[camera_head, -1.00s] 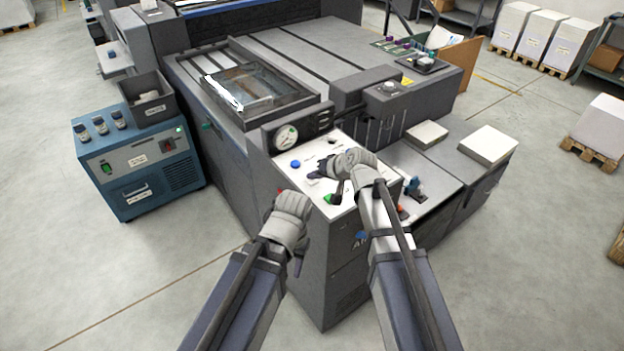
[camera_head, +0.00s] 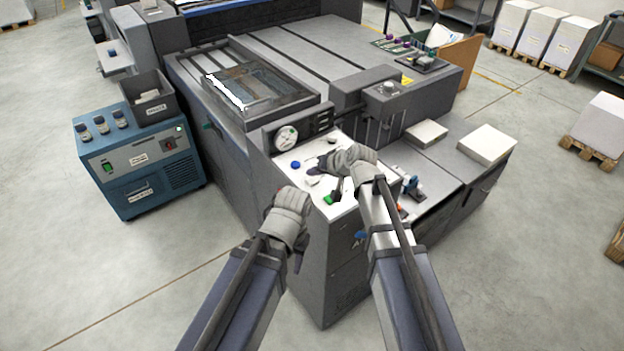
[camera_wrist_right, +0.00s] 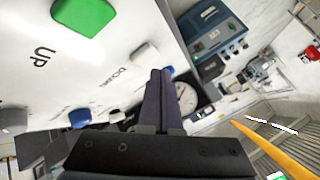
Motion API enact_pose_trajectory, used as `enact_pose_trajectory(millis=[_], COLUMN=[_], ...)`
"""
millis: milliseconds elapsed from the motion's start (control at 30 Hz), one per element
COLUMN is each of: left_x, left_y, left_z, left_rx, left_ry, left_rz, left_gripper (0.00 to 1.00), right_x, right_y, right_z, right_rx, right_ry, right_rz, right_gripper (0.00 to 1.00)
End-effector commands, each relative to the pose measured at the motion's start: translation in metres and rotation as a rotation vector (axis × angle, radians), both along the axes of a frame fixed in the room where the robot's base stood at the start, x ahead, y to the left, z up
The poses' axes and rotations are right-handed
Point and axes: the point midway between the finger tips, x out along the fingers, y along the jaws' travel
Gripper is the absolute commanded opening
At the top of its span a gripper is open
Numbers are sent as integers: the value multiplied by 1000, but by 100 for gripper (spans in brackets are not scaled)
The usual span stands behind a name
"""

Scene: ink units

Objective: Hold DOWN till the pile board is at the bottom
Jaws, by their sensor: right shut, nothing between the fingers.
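The white control panel (camera_head: 345,208) on the press's corner carries several buttons. In the right wrist view, a white button (camera_wrist_right: 146,51) lies near the DOWN lettering (camera_wrist_right: 131,73). My right gripper (camera_head: 318,171) is over the panel. Its dark fingers (camera_wrist_right: 160,72) are shut and empty, tips close by that button and lettering; I cannot tell whether they touch a button. The framed opening (camera_head: 252,87) in the press top looks dark inside with a white edge line; I cannot clearly make out the pile board. My left gripper (camera_head: 297,262) hangs in front of the press, its jaws unclear.
A green button (camera_wrist_right: 84,14) and a blue button (camera_wrist_right: 80,117) share the panel. A round gauge (camera_head: 286,138) stands at its back edge. A blue cabinet (camera_head: 140,160) is at left. A pale stack (camera_head: 487,144) lies on the right ledge. The left floor is clear.

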Motion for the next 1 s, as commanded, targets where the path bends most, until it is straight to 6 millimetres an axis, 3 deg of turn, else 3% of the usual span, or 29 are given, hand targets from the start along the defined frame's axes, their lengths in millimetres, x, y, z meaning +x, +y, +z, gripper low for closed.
enact_pose_trajectory(millis=[500,1000], left_x=[0,0], left_y=[0,0], left_z=[48,49], left_rx=[0,0], left_ry=[0,0], left_rz=[0,0], left_gripper=[50,50], right_x=[0,0], right_y=[0,0], right_z=[48,49], right_rx=[0,0], right_ry=[0,0], right_rz=[0,0], right_gripper=[0,0])
